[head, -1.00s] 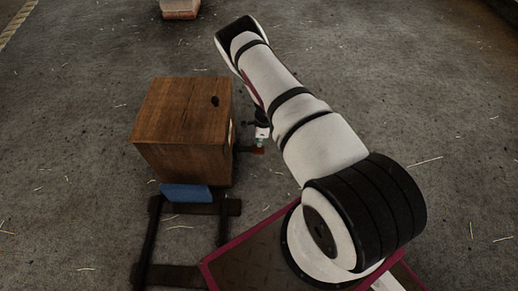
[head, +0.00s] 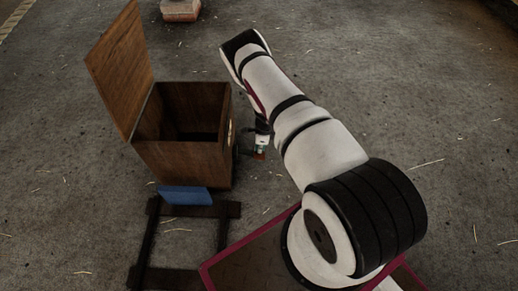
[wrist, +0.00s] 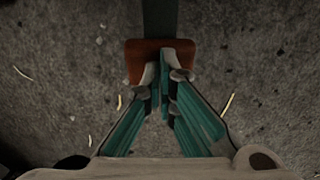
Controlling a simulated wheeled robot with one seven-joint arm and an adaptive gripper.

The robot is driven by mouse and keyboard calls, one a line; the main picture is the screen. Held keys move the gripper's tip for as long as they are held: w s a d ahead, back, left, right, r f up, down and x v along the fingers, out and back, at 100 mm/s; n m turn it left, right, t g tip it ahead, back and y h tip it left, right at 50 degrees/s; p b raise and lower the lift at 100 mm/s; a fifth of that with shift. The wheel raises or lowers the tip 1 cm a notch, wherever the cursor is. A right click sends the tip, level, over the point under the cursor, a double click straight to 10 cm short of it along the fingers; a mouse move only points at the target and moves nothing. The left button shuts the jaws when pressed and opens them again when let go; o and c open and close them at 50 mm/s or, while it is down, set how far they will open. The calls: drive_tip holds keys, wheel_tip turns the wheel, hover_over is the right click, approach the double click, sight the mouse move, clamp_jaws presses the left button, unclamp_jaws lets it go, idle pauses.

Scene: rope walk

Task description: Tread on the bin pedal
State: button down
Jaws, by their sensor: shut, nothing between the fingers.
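The wooden bin (head: 180,163) stands left of my arm, with its lid (head: 120,68) swung up on the left side and its dark inside showing. The bin pedal (wrist: 160,47) is a reddish-brown pad on a dark bar in the wrist view. A small part of the pedal (head: 259,155) shows low beside the bin in the head view. My gripper (wrist: 165,74) is shut and empty, its fingertips over the near edge of the pad. In the head view my gripper (head: 261,147) points down onto the pedal, right of the bin.
A blue block (head: 185,195) sits in front of the bin, on a dark frame (head: 225,212) lying on the floor. A pale block on a reddish base (head: 180,10) stands far back. The concrete floor to the right is clear apart from straw bits.

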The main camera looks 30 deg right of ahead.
drive_tip(key=shift+s+d+r, duration=0.25)
drive_tip(key=shift+s+d, duration=0.15)
drive_tip(key=shift+d, duration=0.15)
drive_tip(key=shift+s+d+r, duration=0.25)
drive_tip(key=shift+s+d, duration=0.15)
drive_tip(key=shift+d, duration=0.15)
drive_tip(key=shift+r, duration=0.1)
wheel_tip(320, 180, up, 12)
drive_tip(key=d, duration=0.1)
drive_tip(key=shift+s, duration=0.35)
drive_tip(key=shift+w, duration=0.1)
idle(0.6)
